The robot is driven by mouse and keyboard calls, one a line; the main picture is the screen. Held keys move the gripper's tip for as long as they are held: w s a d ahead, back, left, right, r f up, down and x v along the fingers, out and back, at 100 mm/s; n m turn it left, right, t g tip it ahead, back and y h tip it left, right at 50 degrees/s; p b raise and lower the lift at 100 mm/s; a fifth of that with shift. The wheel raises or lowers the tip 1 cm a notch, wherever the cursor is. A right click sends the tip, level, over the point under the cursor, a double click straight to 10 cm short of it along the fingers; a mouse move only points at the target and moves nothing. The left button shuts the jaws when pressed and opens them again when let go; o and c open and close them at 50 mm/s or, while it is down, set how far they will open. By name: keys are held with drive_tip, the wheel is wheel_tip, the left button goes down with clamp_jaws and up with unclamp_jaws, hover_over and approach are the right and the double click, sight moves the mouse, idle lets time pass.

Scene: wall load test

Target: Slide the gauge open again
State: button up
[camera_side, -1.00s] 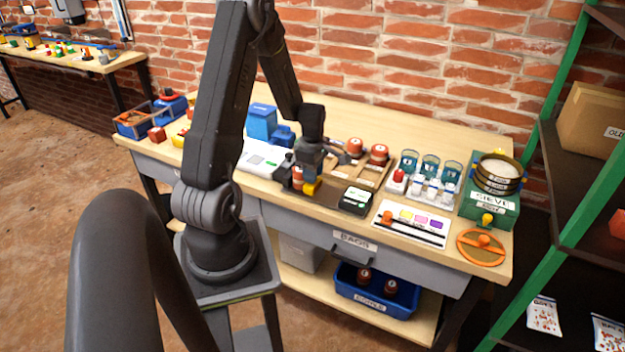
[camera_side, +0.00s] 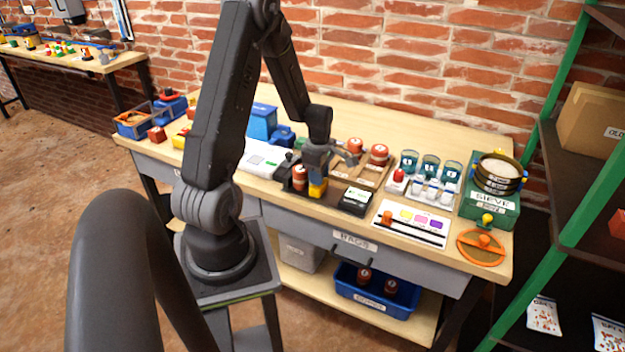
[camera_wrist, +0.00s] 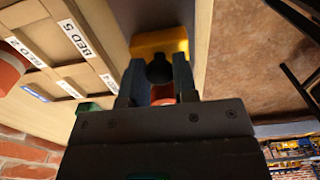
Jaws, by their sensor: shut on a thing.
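The gauge is a dark plate (camera_side: 330,196) lying on the bench, with a yellow sliding block (camera_side: 318,190) on it. The yellow block also shows in the wrist view (camera_wrist: 160,40), with a dark round knob (camera_wrist: 158,70) on its near side. My gripper (camera_side: 318,176) is over the yellow block. In the wrist view its fingers (camera_wrist: 158,84) are shut on the knob. A red-brown jar (camera_side: 299,178) stands upright on the gauge just left of the yellow block. Whether the jar and block touch is unclear.
A black box with a lit display (camera_side: 356,200) stands to the right. Behind it is a wooden tray (camera_side: 370,172) with compartments and orange-capped jars. A white scale-like plate (camera_side: 262,160) lies to the left, and a colour card (camera_side: 412,222) lies further right.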

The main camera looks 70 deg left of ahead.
sight(324, 185)
drive_tip(key=shift+w+d, duration=0.55)
drive_tip(key=o, duration=0.8)
drive_tip(key=shift+r, duration=0.1)
wheel_tip(324, 185, up, 7)
idle(0.8)
idle(0.3)
